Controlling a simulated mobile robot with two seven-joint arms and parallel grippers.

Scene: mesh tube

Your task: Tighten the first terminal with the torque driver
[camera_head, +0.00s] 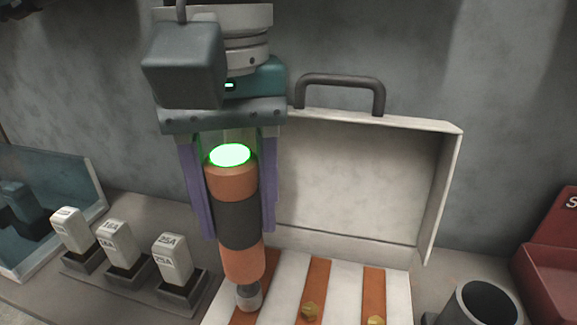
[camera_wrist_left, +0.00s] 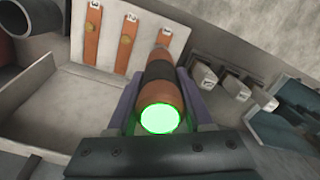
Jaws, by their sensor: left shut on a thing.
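My left gripper (camera_head: 228,190) comes down from above and is shut on the torque driver (camera_head: 238,220), an orange and black cylinder with a glowing green top. The driver is upright, its grey socket (camera_head: 249,297) over the leftmost orange strip of the white panel (camera_head: 285,290). The socket hides the first terminal, and I cannot tell if it touches it. Brass terminals sit on the middle strip (camera_head: 310,311) and the right strip (camera_head: 376,321). In the left wrist view the driver (camera_wrist_left: 158,85) lies between the purple fingers. My right gripper is not in view.
An open case lid (camera_head: 350,180) with a dark handle stands behind the panel. Several labelled fuses (camera_head: 173,258) stand in dark holders at the left, near a teal-lined tray (camera_head: 45,205). A dark round cup (camera_head: 485,305) and a red bin (camera_head: 550,260) are at the right.

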